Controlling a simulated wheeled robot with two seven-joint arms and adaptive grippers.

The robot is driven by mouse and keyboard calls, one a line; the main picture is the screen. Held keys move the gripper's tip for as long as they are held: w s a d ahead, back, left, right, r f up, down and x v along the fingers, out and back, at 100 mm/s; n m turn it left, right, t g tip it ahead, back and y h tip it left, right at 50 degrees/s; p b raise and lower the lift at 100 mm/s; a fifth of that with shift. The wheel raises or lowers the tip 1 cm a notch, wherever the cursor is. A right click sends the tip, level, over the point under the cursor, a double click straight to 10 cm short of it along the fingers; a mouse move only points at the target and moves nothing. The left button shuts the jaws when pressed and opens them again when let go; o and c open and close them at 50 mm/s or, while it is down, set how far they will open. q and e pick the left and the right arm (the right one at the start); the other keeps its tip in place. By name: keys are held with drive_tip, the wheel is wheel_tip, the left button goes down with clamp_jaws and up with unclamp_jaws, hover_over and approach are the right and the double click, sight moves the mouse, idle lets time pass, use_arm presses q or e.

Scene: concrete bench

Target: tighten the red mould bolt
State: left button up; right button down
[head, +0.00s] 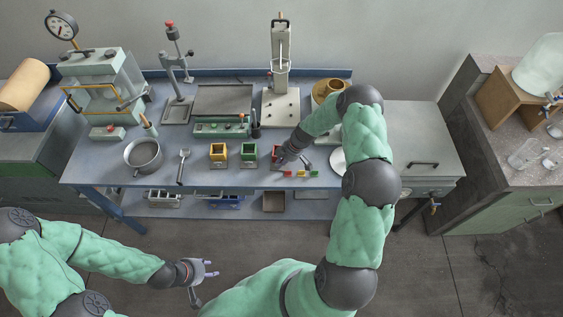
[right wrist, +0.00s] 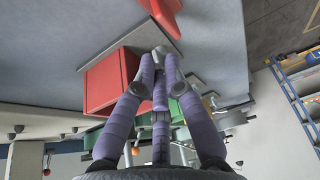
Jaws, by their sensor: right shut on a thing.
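The red mould (head: 276,153) stands at the right end of a row of small moulds on the bench. In the right wrist view the red mould (right wrist: 108,85) is a red box on a grey base plate. My right gripper (head: 284,161) is at its side, and its purple fingers (right wrist: 161,62) come together against it. They are shut on what appears to be the red mould's bolt, which the fingertips mostly hide. My left gripper (head: 207,269) is away from the bench over the floor, with its fingers apart and empty.
Small red, yellow and green pieces (head: 300,174) lie near the bench's front edge. A pot (head: 143,154) stands at left. A press (head: 281,75) stands behind.

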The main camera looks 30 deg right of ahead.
drive_tip(key=m+t+b, duration=0.1)
drive_tip(key=m+b, duration=0.1)
drive_tip(key=b, duration=0.1)
drive_tip(key=shift+s+a+f+m+h, duration=0.1)
drive_tip(key=shift+m+h, duration=0.2)
drive_tip(key=shift+m, duration=0.4)
drive_tip(key=shift+s+m+h, duration=0.1)
drive_tip(key=shift+m+h, duration=0.2)
drive_tip(key=shift+m, duration=0.1)
drive_tip(key=shift+a+r+m+p, duration=0.1)
drive_tip(key=shift+r+m+p, duration=0.15)
drive_tip(key=shift+m+p, duration=0.3)
drive_tip(key=shift+m+h+p, duration=0.3)
drive_tip(key=shift+m+p, duration=0.15)
drive_tip(key=shift+p, duration=0.15)
drive_tip(key=shift+f+m+t+h+p, duration=0.1)
drive_tip(key=shift+m+t+h+p, duration=0.4)
drive_tip(key=shift+p, duration=0.85)
